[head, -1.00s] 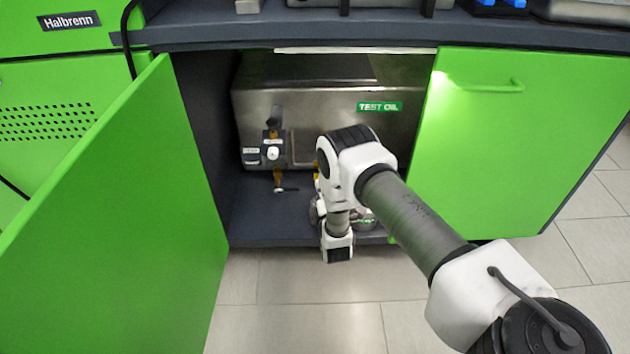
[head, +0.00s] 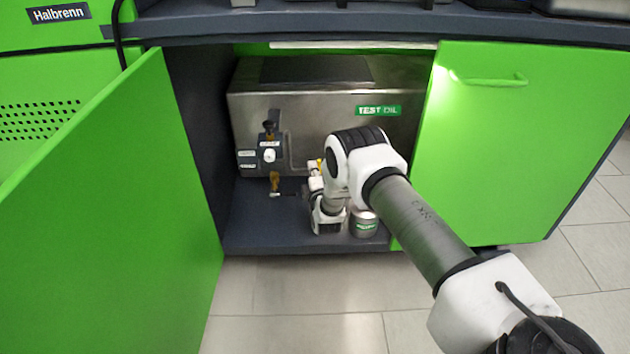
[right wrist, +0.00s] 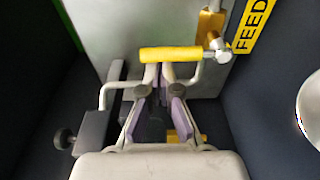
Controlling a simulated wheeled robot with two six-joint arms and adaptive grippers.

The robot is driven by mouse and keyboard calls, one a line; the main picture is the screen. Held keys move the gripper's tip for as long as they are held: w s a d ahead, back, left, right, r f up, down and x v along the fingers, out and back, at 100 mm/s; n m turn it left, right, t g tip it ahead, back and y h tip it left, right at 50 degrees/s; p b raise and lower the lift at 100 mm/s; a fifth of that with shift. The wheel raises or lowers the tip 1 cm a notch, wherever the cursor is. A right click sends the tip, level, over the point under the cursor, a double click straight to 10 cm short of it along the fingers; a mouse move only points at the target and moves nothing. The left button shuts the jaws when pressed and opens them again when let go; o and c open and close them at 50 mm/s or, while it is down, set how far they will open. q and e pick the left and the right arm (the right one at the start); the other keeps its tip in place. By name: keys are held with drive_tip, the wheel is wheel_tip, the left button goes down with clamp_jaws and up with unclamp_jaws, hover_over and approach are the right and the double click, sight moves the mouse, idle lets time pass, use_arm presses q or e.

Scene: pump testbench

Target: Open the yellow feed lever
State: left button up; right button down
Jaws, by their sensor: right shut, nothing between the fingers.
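The yellow feed lever (right wrist: 171,54) lies crosswise in the right wrist view, its right end joined to a metal valve fitting (right wrist: 216,46). A yellow FEED label (right wrist: 254,24) is beside the fitting. My right gripper (right wrist: 160,78) is shut and empty, its fingertips right at the lever's near edge; I cannot tell whether they touch it. In the head view a small yellow part (head: 320,166) shows beside my right wrist, while my arm hides most of the lever. My left gripper is not in view.
The steel test oil tank (head: 310,100) fills the cabinet. Another valve (head: 270,156) is on its left front. A can (head: 364,223) stands on the cabinet floor. The open green door (head: 110,210) bounds the left; a closed green door (head: 520,150) is at right.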

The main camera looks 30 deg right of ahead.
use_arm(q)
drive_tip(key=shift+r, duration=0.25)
use_arm(e)
drive_tip(key=shift+s+d+r+m, duration=0.15)
drive_tip(key=shift+d+m, duration=0.15)
drive_tip(key=shift+m, duration=0.3)
use_arm(q)
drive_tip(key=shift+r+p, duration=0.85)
drive_tip(key=shift+p, duration=0.25)
use_arm(e)
drive_tip(key=shift+s+d+f+m+t+h, duration=0.15)
drive_tip(key=shift+s+d+m, duration=0.25)
drive_tip(key=shift+d+m, duration=0.4)
drive_tip(key=shift+s+d+f+m+t+h, duration=0.1)
drive_tip(key=shift+s+d+f+m, duration=0.1)
drive_tip(key=shift+s+d+m, duration=0.5)
drive_tip(key=shift+s+d+f+m+t+h, duration=0.15)
drive_tip(key=shift+d+m, duration=0.4)
drive_tip(key=shift+m, duration=0.45)
drive_tip(key=shift+f, duration=0.1)
drive_tip(key=shift+s, duration=0.1)
